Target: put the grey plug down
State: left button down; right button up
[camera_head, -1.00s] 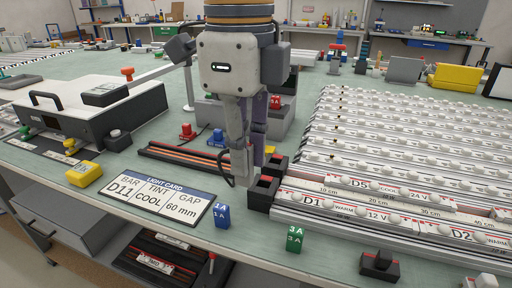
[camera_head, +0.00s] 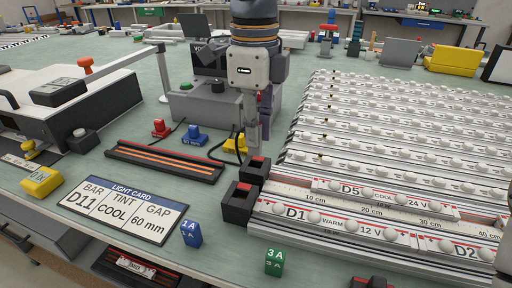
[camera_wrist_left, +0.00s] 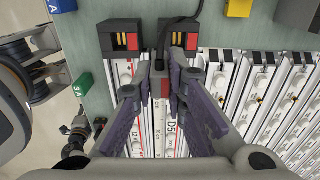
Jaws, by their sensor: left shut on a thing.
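My left gripper (camera_head: 258,138) is shut on a grey plug, with its fingers pointing down behind the far black end block. In the left wrist view the grey plug (camera_wrist_left: 158,76) shows between the fingertips, with a red patch on it and a black cable running up from it. In the head view the fingers mostly hide the plug. Two black end blocks with red tops, the far one (camera_head: 254,169) and the near one (camera_head: 238,206), stand at the left ends of the front rails. I cannot tell whether the plug touches anything. My right gripper is not in view.
White light bars on rails (camera_head: 400,140) fill the right of the bench. A dark strip with orange lines (camera_head: 165,162), a light card (camera_head: 125,211), and red (camera_head: 160,129) and blue (camera_head: 195,136) connectors lie left. Bare green bench (camera_head: 215,240) shows beside the near block.

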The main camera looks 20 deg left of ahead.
aim_at(255, 150)
pick_arm(q)
jog(key=w+f, duration=0.2)
jog(key=shift+a+f, duration=0.3)
jog(key=f, duration=0.4)
jog(key=shift+w+b, duration=0.3)
jog(key=shift+b, duration=0.05)
jog(key=shift+r, duration=0.2)
jog(key=c, duration=1.6)
grip_release()
jog(key=shift+f, duration=0.15)
notch_tip(255, 150, up, 12)
jog(key=shift+r+p, duration=0.2)
jog(key=shift+p, duration=0.15)
